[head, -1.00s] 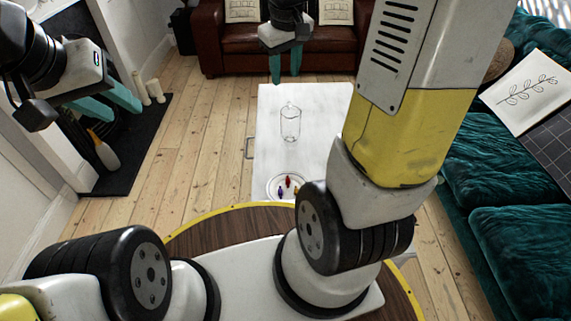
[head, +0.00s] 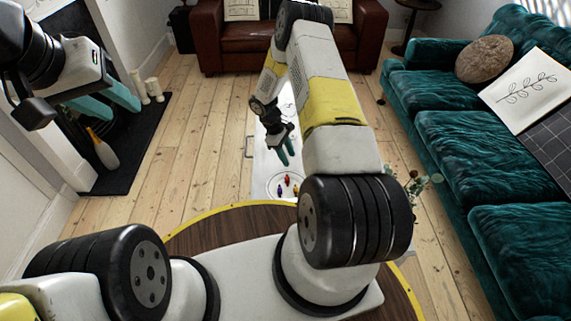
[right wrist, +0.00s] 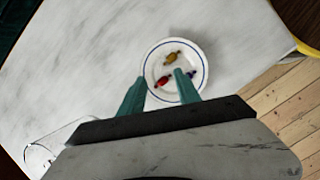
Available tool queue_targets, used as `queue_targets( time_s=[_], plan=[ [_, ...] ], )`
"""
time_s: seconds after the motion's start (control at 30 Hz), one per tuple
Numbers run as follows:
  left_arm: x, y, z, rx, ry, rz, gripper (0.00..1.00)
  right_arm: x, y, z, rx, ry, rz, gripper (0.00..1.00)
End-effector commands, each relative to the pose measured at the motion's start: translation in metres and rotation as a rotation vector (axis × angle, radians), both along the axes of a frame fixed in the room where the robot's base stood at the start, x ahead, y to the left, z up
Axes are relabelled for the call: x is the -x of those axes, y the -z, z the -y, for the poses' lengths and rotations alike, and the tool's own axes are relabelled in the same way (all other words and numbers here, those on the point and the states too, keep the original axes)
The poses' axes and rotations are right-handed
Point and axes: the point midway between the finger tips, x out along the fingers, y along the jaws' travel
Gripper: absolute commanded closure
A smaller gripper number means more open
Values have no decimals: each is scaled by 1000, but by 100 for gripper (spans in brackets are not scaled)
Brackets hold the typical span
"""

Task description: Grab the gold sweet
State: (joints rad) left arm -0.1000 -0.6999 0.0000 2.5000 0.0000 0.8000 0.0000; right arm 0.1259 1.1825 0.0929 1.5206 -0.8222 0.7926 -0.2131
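The gold sweet (right wrist: 172,57) lies on a white plate with a blue rim line (right wrist: 150,56) in the right wrist view. A red sweet (right wrist: 163,82) and a blue-purple sweet (right wrist: 192,74) share the plate. In the head view, the plate (head: 270,180) is at the table's near end, and the gold sweet (head: 296,190) is small at its right. My right gripper (head: 286,157) is open and empty above the table, just beyond the plate; its fingertips also show in the wrist view (right wrist: 160,76). My left gripper (head: 122,112) is open and empty at the far left.
The white marble table (right wrist: 90,50) is otherwise mostly bare. A green sofa (head: 450,130) stands right, a brown sofa (head: 235,50) behind. Floorboards (head: 190,140) are clear on the left.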

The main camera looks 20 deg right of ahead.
Motion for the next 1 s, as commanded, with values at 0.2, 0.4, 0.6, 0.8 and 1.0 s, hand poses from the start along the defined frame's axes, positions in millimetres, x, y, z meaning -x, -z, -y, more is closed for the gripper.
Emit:
queue_targets(
  time_s=[0.2,0.4,0.6,0.8,1.0],
  plan=[
    [0,0,0,0,0,0,64,21,68,-1,3,-64,-68,61],
    [0,0,0,0,0,0,64,27,89,2,3,-76,-80,61],
    [0,0,0,0,0,0,64,33,110,8,3,-75,-80,61],
    [0,0,0,0,0,0,64,40,138,14,2,-74,-81,61],
    [0,0,0,0,0,0,64,42,153,19,2,-74,-78,61]
  ],
)
